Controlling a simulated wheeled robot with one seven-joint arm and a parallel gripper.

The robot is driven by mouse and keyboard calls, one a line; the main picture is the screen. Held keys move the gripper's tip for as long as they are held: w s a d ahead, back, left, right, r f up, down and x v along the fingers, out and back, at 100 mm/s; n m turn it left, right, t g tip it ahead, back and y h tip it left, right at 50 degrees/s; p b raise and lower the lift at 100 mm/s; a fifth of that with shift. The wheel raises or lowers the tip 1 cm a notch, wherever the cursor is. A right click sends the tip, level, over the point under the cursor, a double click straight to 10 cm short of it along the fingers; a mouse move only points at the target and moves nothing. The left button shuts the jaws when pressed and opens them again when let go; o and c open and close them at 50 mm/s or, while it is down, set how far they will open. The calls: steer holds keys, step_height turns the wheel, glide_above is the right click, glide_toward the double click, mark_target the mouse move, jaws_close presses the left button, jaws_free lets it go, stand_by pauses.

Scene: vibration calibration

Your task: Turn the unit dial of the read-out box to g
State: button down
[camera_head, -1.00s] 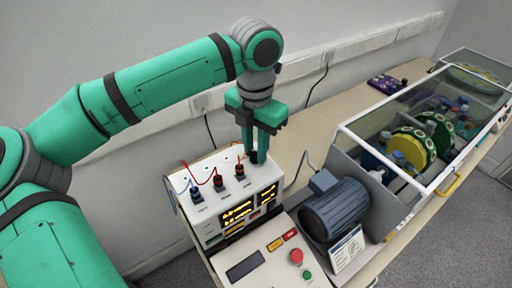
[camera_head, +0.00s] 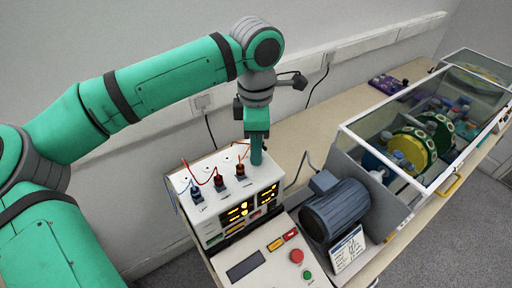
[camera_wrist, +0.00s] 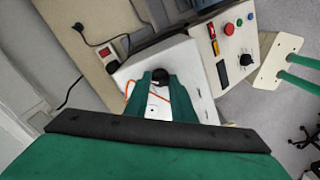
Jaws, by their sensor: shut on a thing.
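The read-out box (camera_head: 205,217) is a white box on the bench in the head view, with lit yellow displays on its front. Its white top also shows in the wrist view (camera_wrist: 185,60). My gripper (camera_head: 257,160) points straight down at the right end of the box top. In the wrist view its two green fingers (camera_wrist: 160,84) stand on either side of a black round knob, the unit dial (camera_wrist: 160,76), and are shut on it. In the head view the fingers hide the dial. The dial's pointer and unit markings cannot be read.
Blue and red plugs (camera_head: 219,181) with looping wires stand on the box top, left of my gripper. A control panel (camera_head: 262,262) with a red button lies in front. A motor (camera_head: 335,208) and a glass-covered rig (camera_head: 420,140) stand to the right.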

steer(key=shift+m, duration=0.6)
steer(key=c, duration=1.5)
jaws_free()
step_height(320, 180, up, 11)
steer(key=shift+f, duration=0.1)
